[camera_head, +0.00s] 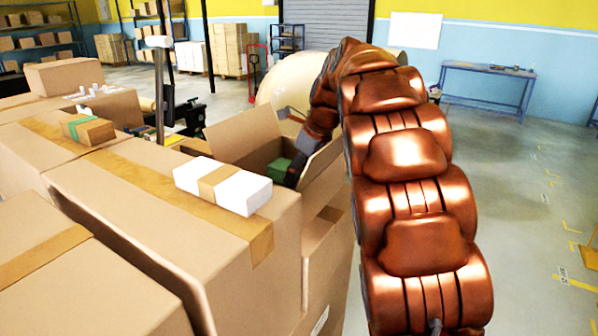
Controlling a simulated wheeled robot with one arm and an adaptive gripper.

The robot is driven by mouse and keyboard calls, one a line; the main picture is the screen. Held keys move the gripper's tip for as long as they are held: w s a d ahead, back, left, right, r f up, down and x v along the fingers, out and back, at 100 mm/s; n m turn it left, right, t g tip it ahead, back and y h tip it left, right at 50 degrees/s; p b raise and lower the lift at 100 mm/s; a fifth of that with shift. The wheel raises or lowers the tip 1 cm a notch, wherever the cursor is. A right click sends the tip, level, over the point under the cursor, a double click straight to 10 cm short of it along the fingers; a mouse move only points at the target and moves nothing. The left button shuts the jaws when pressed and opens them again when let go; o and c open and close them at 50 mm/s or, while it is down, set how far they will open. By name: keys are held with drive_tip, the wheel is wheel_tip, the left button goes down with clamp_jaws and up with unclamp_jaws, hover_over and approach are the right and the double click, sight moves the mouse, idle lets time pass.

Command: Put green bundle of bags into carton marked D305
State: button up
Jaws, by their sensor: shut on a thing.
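The green bundle of bags (279,168) is inside an open carton (235,139) near the middle of the picture, below the level of its raised flaps. My gripper (291,174) reaches down into this carton and is shut on the green bundle at its right side. The fingertips are dark and partly hidden by the carton's flap and wall. Whether the bundle touches the carton floor cannot be told. No D305 mark can be read on any carton from here.
A white bundle with a brown band (222,187) lies on a closed carton (160,225) in front. A large kraft roll (285,82) stands behind.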

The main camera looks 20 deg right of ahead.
drive_tip(key=shift+f, duration=0.25)
drive_tip(key=o, duration=1.1)
drive_tip(key=shift+f, duration=0.15)
drive_tip(key=shift+b+v, duration=1)
drive_tip(key=shift+v, duration=5.1)
drive_tip(key=shift+s, duration=0.1)
